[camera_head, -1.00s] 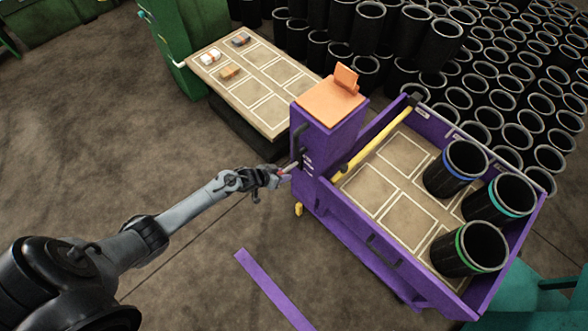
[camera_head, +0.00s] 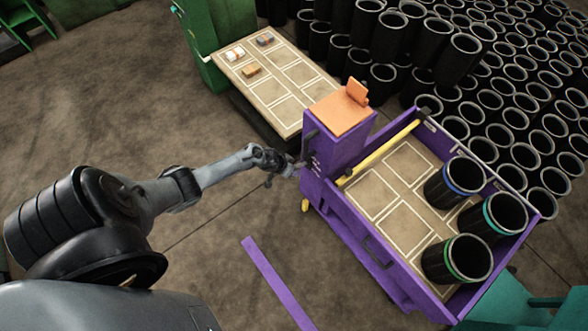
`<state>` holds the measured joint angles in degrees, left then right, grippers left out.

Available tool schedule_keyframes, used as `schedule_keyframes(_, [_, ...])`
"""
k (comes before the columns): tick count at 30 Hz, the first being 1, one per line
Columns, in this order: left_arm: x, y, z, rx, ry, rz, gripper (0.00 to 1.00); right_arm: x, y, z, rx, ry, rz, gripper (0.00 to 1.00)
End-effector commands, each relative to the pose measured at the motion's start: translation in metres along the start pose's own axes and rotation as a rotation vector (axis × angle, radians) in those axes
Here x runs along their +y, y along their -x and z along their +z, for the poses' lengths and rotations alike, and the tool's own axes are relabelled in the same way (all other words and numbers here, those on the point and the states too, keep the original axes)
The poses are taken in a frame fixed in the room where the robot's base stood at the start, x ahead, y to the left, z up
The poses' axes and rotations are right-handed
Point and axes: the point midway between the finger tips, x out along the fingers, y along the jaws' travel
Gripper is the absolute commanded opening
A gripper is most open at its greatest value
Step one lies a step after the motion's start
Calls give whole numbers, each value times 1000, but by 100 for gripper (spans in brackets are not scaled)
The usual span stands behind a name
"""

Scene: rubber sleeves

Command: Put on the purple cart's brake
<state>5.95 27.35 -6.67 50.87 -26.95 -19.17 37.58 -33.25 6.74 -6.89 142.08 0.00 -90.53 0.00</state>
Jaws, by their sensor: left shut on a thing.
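The purple cart (camera_head: 336,153) stands right of centre, with an upright purple box at its left end and an orange top (camera_head: 340,114). My left gripper (camera_head: 291,166) is at the left face of that box, near small white markings. It is shut on a small handle there, probably the brake lever; the jaws cover most of it, so its position is not clear. A black grab handle (camera_head: 310,140) sits above the gripper on the same face. My right gripper is not in view.
Three black sleeves with blue (camera_head: 456,182), teal (camera_head: 490,218) and green (camera_head: 456,259) bands stand in the cart. A yellow bar (camera_head: 382,152) crosses it. A low table (camera_head: 272,100) is behind. Many black sleeves fill the back right.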

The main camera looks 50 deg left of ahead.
Motion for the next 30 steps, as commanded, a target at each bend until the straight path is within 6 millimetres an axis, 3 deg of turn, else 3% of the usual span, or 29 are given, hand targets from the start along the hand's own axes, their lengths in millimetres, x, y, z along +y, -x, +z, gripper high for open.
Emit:
schedule_keyframes(3, [1,0,-1,1,-1,1,0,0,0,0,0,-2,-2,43])
schedule_keyframes(4, [1,0,-1,1,-1,1,37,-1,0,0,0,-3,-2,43])
schedule_keyframes(8, [1,0,-1,2,0,1,57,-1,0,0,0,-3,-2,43])
schedule_keyframes(20, [0,6,-2,2,0,1,57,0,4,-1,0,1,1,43])
schedule_keyframes(30, [0,59,-2,2,-2,0,57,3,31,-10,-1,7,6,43])
